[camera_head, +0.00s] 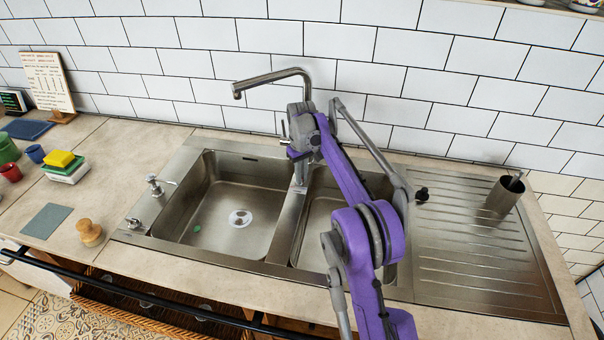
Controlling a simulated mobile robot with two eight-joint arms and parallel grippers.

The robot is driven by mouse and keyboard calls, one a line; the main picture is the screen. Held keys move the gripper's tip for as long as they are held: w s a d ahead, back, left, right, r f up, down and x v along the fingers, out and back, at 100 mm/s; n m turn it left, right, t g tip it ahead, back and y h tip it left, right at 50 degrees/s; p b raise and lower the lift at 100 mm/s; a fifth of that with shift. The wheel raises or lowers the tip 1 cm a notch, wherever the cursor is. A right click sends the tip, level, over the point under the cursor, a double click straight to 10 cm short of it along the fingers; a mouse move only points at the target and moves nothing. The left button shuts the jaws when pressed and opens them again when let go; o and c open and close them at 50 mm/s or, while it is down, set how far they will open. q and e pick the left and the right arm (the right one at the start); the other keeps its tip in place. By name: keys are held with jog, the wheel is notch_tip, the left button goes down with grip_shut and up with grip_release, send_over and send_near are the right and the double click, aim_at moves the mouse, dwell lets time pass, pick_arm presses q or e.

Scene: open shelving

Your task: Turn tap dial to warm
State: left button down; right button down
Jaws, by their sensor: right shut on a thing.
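The tap (275,76) is a metal spout that rises behind the sink and bends to the left. My right gripper (287,139) is at the tap's body, at the end of the purple and grey arm. It is shut on the tap dial, which is mostly hidden by the gripper and wrist. I cannot read the dial's angle, and no water shows from the spout. My left gripper is not in view.
My right arm crosses the right basin. A metal cup (504,195) stands on the drainboard (470,285). A sponge (59,159), cups and a wooden knob-topped brush (89,232) are on the left counter.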

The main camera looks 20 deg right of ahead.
jog(key=m, duration=0.4)
jog(key=shift+a+m+p, duration=0.2)
jog(key=shift+m+p, duration=0.1)
jog(key=shift+p, duration=0.1)
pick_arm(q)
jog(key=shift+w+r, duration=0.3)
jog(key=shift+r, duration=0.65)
pick_arm(e)
jog(key=shift+a+m, duration=0.15)
jog(key=shift+m, duration=1.75)
jog(key=c, duration=0.9)
grip_release()
pick_arm(q)
jog(key=shift+p, duration=0.3)
pick_arm(e)
jog(key=shift+w+r, duration=0.1)
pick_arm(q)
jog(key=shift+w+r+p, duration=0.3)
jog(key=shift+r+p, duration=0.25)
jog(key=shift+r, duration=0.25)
pick_arm(e)
notch_tip(320, 180, up, 11)
jog(key=shift+f, duration=0.2)
